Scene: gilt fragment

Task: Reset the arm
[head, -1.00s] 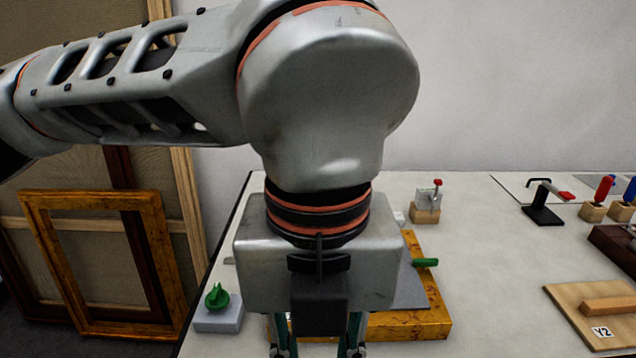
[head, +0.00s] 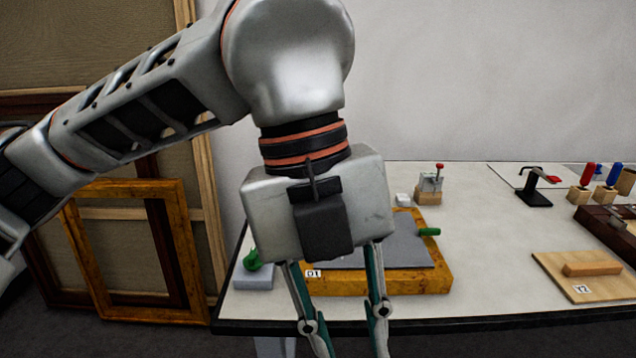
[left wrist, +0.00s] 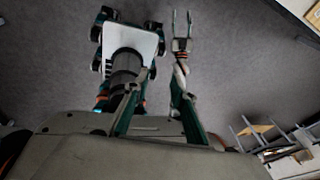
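My left arm comes in from the left, its gripper (head: 348,342) pointing down in front of the table's near edge. Its two teal-lined fingers are spread apart with nothing seen between them; their tips run to the bottom of the head view. In the left wrist view, my right gripper (left wrist: 181,22) shows over the grey floor, its two prongs apart and empty. The right arm is not in the head view.
Behind my left gripper, the table (head: 480,245) bears a gilt frame (head: 436,280) with a grey panel, partly hidden. A green-knobbed block (head: 254,278) is at left, a wooden board (head: 560,270) at right. Picture frames (head: 130,314) lean at left. Mid-right tabletop is clear.

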